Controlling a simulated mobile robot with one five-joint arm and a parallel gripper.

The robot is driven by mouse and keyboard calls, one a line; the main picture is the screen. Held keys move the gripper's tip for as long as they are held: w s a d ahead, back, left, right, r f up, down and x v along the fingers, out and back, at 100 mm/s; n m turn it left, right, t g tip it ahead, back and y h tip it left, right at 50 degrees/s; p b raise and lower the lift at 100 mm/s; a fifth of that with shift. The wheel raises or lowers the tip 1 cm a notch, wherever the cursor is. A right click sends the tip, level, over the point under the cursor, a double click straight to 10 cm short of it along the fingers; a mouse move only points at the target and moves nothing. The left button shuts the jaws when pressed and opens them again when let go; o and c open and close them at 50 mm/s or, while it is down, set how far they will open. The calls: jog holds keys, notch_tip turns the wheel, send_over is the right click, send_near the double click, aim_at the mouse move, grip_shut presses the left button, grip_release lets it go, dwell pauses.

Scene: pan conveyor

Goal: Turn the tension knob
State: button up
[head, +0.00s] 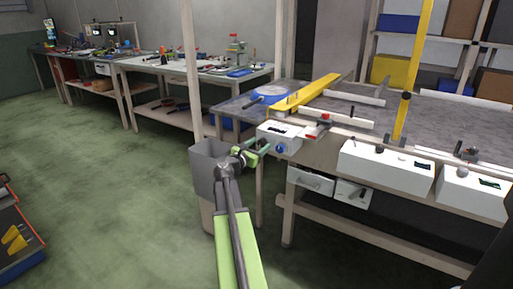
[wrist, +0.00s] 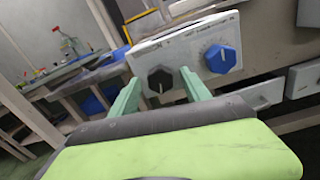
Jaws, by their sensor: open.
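A white control box (head: 283,134) is fixed at the near left corner of the bench. In the wrist view its front panel (wrist: 188,54) carries a black many-sided knob (wrist: 160,79) on the left and a blue knob (wrist: 220,58) on the right, each with a white pointer line. The blue knob also shows in the head view (head: 281,149). The print is too small to tell which is the tension knob. My gripper (head: 258,149) is open in front of the box. In the wrist view its green fingers (wrist: 159,76) stand either side of the black knob; contact cannot be told.
A grey bin (head: 203,170) stands on the floor left of the bench. Yellow bars and white rails lie on the bench top (head: 352,105). More white boxes (head: 386,167) line its front edge to the right.

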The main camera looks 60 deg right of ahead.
jog(key=shift+d, duration=0.1)
grip_shut()
jog(key=shift+a, duration=0.4)
jog(key=shift+d+r, duration=0.1)
jog(key=shift+d, duration=0.05)
jog(key=shift+d+m, duration=0.25)
jog(key=shift+m, duration=2.65)
